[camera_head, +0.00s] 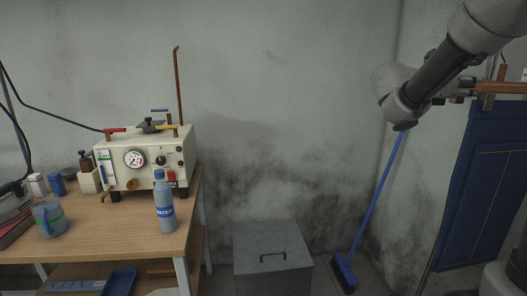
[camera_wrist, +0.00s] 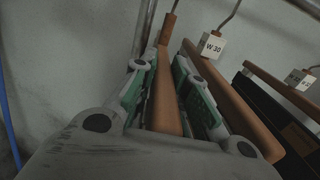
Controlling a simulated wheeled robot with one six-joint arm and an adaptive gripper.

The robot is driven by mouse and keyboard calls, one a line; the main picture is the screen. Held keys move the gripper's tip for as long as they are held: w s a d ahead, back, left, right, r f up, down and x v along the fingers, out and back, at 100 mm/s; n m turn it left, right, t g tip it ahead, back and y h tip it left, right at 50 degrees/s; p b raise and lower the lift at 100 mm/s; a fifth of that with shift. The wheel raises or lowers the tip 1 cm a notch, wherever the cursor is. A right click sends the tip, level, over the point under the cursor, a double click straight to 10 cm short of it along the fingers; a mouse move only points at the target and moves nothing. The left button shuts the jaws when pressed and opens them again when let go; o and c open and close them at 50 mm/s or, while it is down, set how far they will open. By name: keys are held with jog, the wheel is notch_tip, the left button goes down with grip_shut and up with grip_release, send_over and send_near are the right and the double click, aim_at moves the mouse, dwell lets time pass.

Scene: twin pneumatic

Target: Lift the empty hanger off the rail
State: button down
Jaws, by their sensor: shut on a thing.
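A bare wooden hanger bar (camera_wrist: 166,95) runs between the two green-padded fingers of my gripper (camera_wrist: 168,88) in the wrist view. The fingers are shut on it, and no garment shows on this bar. Its metal hook rises at the top of that view; whether it touches the rail cannot be told. In the head view my gripper (camera_head: 462,90) is at the upper right, at the left end of a brown wooden hanger (camera_head: 505,87). Blue trousers (camera_head: 482,180) hang just below and behind. A grey metal bar (camera_wrist: 306,8), perhaps the rail, crosses the top right corner of the wrist view.
Close right of the held bar is another wooden hanger (camera_wrist: 232,105) with a W 30 tag (camera_wrist: 212,45). Beyond it another tagged hanger (camera_wrist: 285,98) carries dark cloth. A blue broom (camera_head: 372,205) leans in the corner by a grey bin (camera_head: 272,258). A workbench (camera_head: 130,225) stands left.

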jog(key=shift+r, duration=1.95)
jog(key=shift+a, duration=0.1)
jog(key=s+a, duration=0.1)
jog(key=a, duration=0.7)
jog(key=shift+s+a, duration=0.15)
jog(key=shift+a, duration=0.2)
jog(key=shift+a, duration=0.1)
